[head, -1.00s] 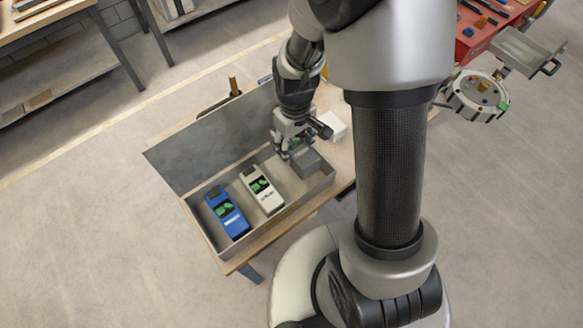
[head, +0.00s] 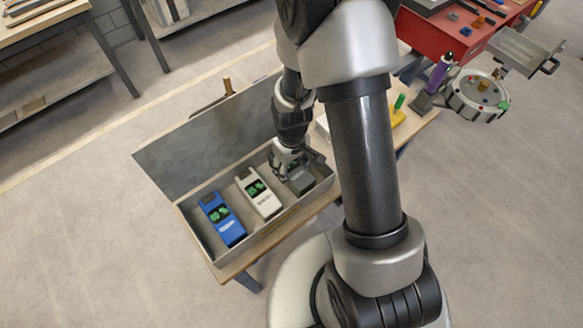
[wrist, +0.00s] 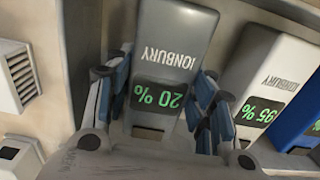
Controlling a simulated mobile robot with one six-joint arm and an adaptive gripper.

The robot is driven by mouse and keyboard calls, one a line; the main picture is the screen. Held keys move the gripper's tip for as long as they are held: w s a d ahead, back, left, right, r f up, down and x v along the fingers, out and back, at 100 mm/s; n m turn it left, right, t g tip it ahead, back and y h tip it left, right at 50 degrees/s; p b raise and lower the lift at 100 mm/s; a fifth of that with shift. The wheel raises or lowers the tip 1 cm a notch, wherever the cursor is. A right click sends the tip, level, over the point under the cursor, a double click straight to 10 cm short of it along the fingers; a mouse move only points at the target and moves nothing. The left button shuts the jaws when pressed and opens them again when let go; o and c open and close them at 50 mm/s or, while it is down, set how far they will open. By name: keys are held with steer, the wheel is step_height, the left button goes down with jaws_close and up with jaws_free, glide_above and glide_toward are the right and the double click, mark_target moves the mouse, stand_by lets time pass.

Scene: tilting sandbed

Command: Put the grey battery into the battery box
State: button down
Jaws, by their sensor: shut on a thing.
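The grey battery (head: 301,182) is at the right end of the open battery box (head: 284,219). It also shows in the wrist view (wrist: 170,48), with a green "20 %" display and "IONBURY" lettering. My gripper (head: 288,168) is shut on it from above. In the wrist view the blue-padded fingers of my gripper (wrist: 158,105) sit on either side of the battery. The battery appears low within the box walls, but whether it touches the floor is hidden. A white battery (head: 259,194) showing 95 % and a blue battery (head: 223,218) lie in the box to its left.
The box lid (head: 205,140) stands open behind the box. The box rests on a wooden table (head: 228,272). A purple bottle-like object (head: 438,75), a yellow tool (head: 398,117) and a round tray (head: 478,97) are to the right. A red chest (head: 450,40) is at the back right.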

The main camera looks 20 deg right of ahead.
steer(key=shift+r, duration=0.1)
steer(key=c, duration=0.7)
jaws_free()
step_height(320, 180, up, 12)
steer(key=p, duration=0.4)
step_height(320, 180, up, 6)
glide_above(291, 167)
steer(key=s+r+m+t, duration=0.1)
steer(key=s+r, duration=0.4)
steer(key=s+r+m+t, duration=0.1)
steer(key=s+r+t, duration=0.1)
steer(key=s+r, duration=0.3)
steer(key=s+a+r+m+t, duration=0.1)
steer(key=s+r, duration=0.4)
steer(key=r, duration=0.2)
steer(key=shift+s+a+r+m+t, duration=0.1)
steer(key=shift+s+m+t, duration=0.2)
steer(key=shift+s, duration=0.05)
